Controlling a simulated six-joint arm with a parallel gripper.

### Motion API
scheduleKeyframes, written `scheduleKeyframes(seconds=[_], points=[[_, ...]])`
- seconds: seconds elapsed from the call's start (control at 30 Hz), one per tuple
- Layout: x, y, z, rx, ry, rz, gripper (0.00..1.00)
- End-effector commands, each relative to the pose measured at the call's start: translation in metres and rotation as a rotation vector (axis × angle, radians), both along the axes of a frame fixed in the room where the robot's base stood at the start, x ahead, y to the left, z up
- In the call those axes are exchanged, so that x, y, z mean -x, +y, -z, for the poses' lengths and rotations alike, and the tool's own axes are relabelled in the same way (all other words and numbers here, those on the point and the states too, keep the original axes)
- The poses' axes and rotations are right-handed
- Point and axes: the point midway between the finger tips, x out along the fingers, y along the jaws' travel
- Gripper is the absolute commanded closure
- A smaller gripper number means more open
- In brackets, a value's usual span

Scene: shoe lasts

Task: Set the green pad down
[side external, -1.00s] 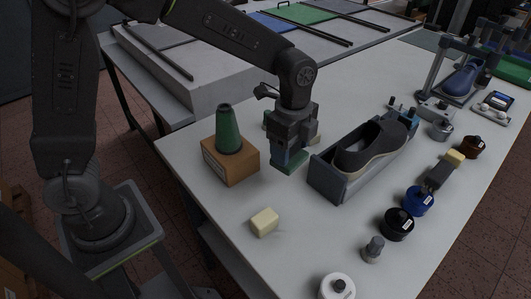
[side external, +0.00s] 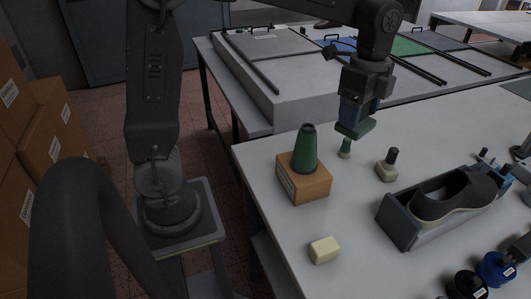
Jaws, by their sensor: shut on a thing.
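The green pad (side external: 355,129) is a flat, dark green piece under the fingers of my gripper (side external: 360,113). My gripper is shut on it. In the side external view the pad is near the back of the white table (side external: 340,215), to the right of the green cone. It appears to be above the tabletop, just over a small green-grey knobbed piece (side external: 345,150). I cannot tell whether it touches that piece. The fingertips are partly hidden behind the pad and the gripper body.
A green cone (side external: 306,150) stands on a brown box (side external: 303,183). A grey stamp-like piece (side external: 387,168) and a grey holder (side external: 399,220) with a dark shoe (side external: 455,198) are to the right. A cream block (side external: 324,249) lies in front. Dark jars are at lower right.

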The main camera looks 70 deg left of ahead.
Motion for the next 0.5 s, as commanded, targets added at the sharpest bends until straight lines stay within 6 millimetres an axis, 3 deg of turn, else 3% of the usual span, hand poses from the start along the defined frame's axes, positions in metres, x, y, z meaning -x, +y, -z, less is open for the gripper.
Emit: scheduleKeyframes(seconds=[0.27,0.5], points=[[0.021,0.114,-0.003,0.0,-0.002,-0.332,0.61],[0.072,0.206,-0.002,-0.001,-0.002,-0.657,0.61]])
